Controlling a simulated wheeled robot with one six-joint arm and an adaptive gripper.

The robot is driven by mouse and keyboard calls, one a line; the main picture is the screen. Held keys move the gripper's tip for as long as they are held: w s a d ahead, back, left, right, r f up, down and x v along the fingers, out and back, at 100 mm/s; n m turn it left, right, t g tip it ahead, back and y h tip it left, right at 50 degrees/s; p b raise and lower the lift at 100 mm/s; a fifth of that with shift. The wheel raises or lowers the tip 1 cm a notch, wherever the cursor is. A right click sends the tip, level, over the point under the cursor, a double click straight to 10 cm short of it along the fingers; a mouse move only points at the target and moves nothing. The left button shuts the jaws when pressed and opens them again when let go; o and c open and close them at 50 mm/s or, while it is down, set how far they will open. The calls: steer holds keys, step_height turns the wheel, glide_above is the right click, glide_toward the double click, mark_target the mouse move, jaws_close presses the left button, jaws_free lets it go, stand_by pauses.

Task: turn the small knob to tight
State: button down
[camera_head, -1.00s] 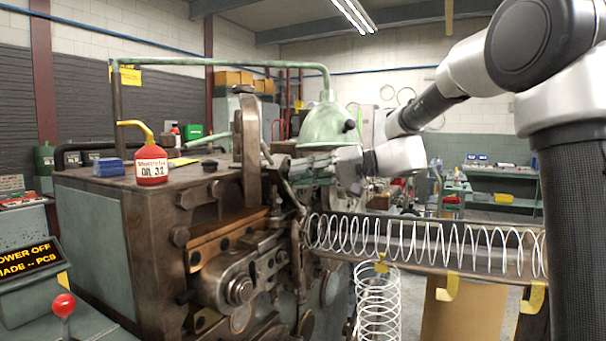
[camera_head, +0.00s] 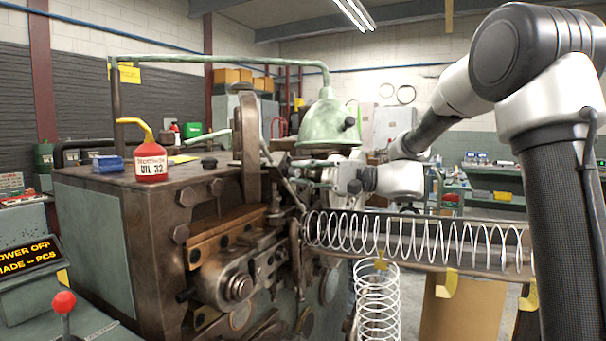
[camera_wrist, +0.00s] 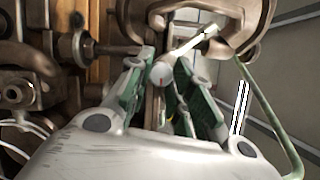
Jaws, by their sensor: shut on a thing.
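The small knob (camera_wrist: 163,76) is a round pale-grey cap with a small red mark. It sits between the green-padded fingers of my gripper (camera_wrist: 165,66) in the wrist view. The fingers are shut on it from left and right. A light lever-like piece (camera_wrist: 196,41) slants up and right just beyond it. In the head view my gripper (camera_head: 310,172) reaches in from the right at the coiler's upper right side, below the green hood (camera_head: 328,122). The knob cannot be made out there, and I see no readable tight marking.
The brown coiling machine (camera_head: 88,210) fills the left and middle. A red oil bottle (camera_head: 151,162) and a blue block (camera_head: 108,164) stand on its top. A trough (camera_head: 430,258) with a long wire spring runs right, below my arm. A green pipe (camera_wrist: 262,105) passes right of my gripper.

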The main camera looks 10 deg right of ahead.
stand_by(0.4)
steer(key=c, duration=1.3)
jaws_free()
steer(key=shift+o, duration=0.2)
steer(key=v, duration=1.2)
steer(key=shift+f, duration=0.15)
